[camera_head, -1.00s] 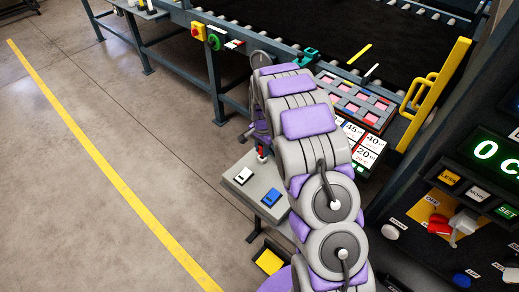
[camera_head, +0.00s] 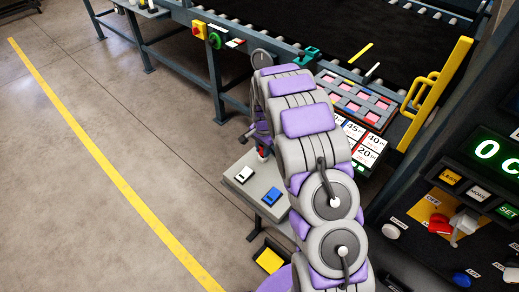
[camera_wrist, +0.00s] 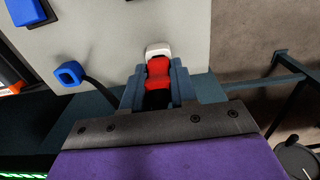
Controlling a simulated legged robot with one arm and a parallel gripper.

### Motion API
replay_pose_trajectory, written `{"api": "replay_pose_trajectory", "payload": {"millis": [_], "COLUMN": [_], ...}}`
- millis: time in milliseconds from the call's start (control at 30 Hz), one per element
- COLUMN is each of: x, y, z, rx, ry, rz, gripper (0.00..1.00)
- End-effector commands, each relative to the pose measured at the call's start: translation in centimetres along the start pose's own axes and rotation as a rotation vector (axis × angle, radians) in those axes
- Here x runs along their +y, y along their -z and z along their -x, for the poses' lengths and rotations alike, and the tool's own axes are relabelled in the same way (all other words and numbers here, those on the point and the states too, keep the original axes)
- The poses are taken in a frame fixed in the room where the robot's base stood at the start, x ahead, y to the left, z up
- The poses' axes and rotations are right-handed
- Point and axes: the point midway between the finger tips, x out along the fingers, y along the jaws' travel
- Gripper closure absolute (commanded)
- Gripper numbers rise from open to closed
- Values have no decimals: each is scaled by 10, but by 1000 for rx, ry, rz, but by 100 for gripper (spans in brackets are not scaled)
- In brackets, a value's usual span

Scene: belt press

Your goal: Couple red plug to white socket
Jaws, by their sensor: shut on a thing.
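My gripper (camera_wrist: 158,88) is shut on the red plug (camera_wrist: 158,72) in the wrist view, with one blue-grey finger on each side. A white piece (camera_wrist: 158,50) sits at the plug's far end; it looks like the plug's own tip. In the head view, the white socket (camera_head: 244,175) is on a small grey table (camera_head: 236,193). The red plug shows as a small patch (camera_head: 263,152) near that table's far edge, apart from the white socket. My arm hides most of the gripper there. A dark object is cut off at the wrist view's top edge.
A blue socket (camera_head: 271,197) sits beside the white one. A belt press frame (camera_head: 215,85) stands behind; a control panel (camera_head: 480,190) is at right. Open floor lies left.

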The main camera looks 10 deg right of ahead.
Motion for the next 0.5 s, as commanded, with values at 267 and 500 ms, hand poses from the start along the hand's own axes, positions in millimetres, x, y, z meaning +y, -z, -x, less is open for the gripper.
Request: {"api": "replay_pose_trajectory", "payload": {"millis": [267, 500], "x": [0, 0], "y": [0, 0], "z": [-5, -9], "rx": [0, 0], "ry": [0, 0], "rz": [0, 0], "gripper": [100, 100]}}
